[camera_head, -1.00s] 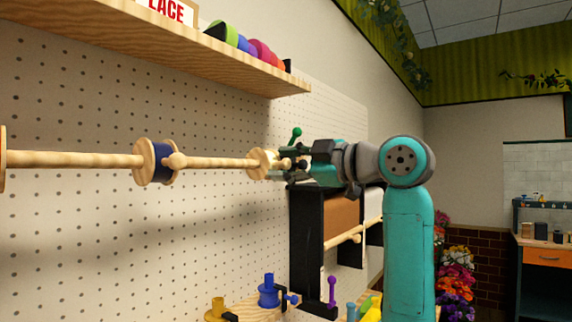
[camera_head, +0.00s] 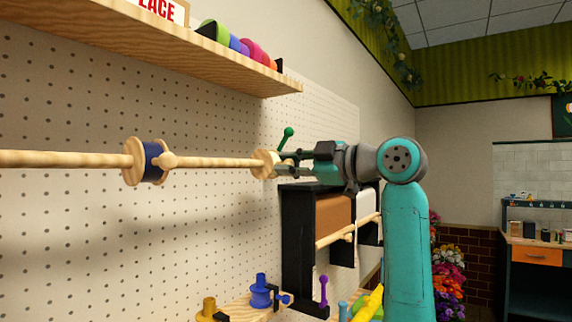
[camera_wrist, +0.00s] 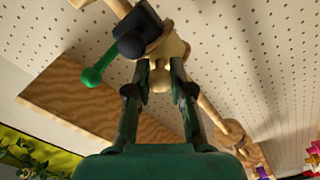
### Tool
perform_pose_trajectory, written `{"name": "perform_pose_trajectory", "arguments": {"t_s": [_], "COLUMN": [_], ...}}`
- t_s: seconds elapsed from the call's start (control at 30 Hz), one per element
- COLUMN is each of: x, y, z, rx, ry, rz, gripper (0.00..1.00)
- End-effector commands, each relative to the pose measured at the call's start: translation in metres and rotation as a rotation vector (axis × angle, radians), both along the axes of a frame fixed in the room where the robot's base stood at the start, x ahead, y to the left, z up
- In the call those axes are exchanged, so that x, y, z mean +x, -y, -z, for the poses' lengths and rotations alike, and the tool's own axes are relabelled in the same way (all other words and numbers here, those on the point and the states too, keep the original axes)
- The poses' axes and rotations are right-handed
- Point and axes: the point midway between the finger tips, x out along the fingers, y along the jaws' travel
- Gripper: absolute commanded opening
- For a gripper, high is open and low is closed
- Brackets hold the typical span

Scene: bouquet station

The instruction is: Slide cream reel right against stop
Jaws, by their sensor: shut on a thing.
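The cream reel (camera_head: 262,163) sits on the long wooden rod (camera_head: 215,162), and shows in the wrist view (camera_wrist: 174,50) too. My gripper (camera_wrist: 160,76) is shut on the small pale knob of the cream reel, with one finger on each side. The stop is a black block (camera_wrist: 138,36) with a green ball-ended lever, just past the reel on the rod. In the head view its green lever (camera_head: 287,136) rises behind my gripper. The black block is mostly hidden there. I cannot tell whether reel and stop touch.
A navy reel (camera_head: 152,162) sits farther left on the same rod, with bare rod between. A wooden shelf (camera_head: 210,62) with coloured rolls is above. A black rack (camera_head: 297,250) with brown and white rolls stands below my gripper. Pegboard (camera_head: 90,240) is close behind.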

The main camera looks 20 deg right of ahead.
Motion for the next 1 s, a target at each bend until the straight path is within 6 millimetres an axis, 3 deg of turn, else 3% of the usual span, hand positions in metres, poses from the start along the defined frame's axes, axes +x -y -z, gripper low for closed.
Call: {"name": "perform_pose_trajectory", "arguments": {"t_s": [0.03, 0.1, 0.13, 0.53, 1.0], "x": [0.000, 0.000, 0.000, -0.006, -0.074], "y": [0.001, 0.000, 0.000, 0.006, 0.055], "z": [0.000, 0.000, 0.000, 0.000, 0.000], "rx": [0.001, 0.001, 0.000, 0.001, 0.000], "ry": [0.001, 0.001, 0.000, 0.001, 0.002], "rz": [0.002, 0.002, 0.001, 0.003, 0.005], "gripper": [0.29, 0.46, 0.48, 0.48, 0.48]}}
